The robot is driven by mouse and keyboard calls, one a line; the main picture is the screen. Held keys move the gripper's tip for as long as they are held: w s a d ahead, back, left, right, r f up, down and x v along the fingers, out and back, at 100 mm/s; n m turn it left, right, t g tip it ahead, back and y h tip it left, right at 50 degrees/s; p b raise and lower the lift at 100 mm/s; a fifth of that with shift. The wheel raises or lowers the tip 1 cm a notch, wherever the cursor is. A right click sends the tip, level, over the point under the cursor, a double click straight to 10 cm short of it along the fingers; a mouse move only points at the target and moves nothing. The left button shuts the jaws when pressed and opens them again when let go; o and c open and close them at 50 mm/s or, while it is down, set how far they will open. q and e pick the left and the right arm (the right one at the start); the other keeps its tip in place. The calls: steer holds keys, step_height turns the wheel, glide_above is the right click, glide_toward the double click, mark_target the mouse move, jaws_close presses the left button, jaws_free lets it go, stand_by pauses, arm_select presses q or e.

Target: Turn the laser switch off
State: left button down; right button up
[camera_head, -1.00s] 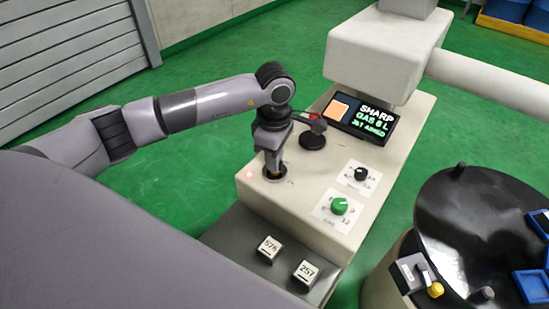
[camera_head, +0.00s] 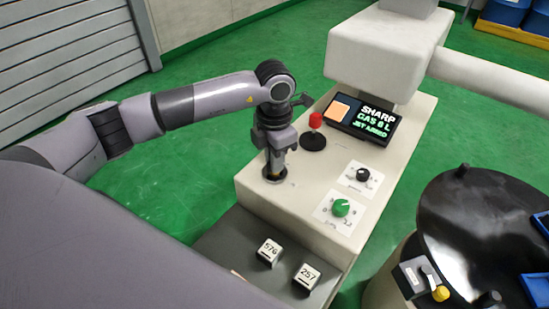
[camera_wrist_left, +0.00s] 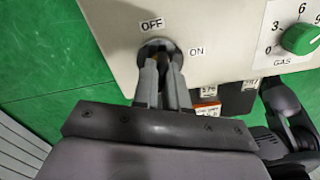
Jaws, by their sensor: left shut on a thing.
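The laser switch (camera_wrist_left: 158,46) is a small lever in a dark round collar, between the OFF and ON labels on the cream panel. My left gripper (camera_wrist_left: 165,66) has its fingers closed around the lever, which is mostly hidden between them. The fingers lean slightly to the OFF side's right in the wrist view; the exact lever position is hard to tell. In the head view my left gripper (camera_head: 273,174) reaches down to the console top from above, at its left edge.
A red-topped button (camera_head: 315,122) stands just behind the gripper. A black knob (camera_head: 362,174) and a green GAS knob (camera_head: 341,207) are to the right, below a lit display (camera_head: 376,121). Numbered tiles (camera_head: 269,252) lie on the dark lower ledge. A black round table (camera_head: 450,220) is at right.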

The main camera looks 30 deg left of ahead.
arm_select(q)
steer(key=shift+s+f+n, duration=0.1)
steer(key=shift+f+n, duration=0.1)
steer(key=shift+n, duration=2)
steer(key=c, duration=1.2)
jaws_free()
steer(key=shift+o, duration=0.2)
steer(key=shift+r, duration=0.15)
steer(key=shift+r, duration=0.25)
step_height(320, 180, up, 5)
steer(key=shift+r, duration=0.75)
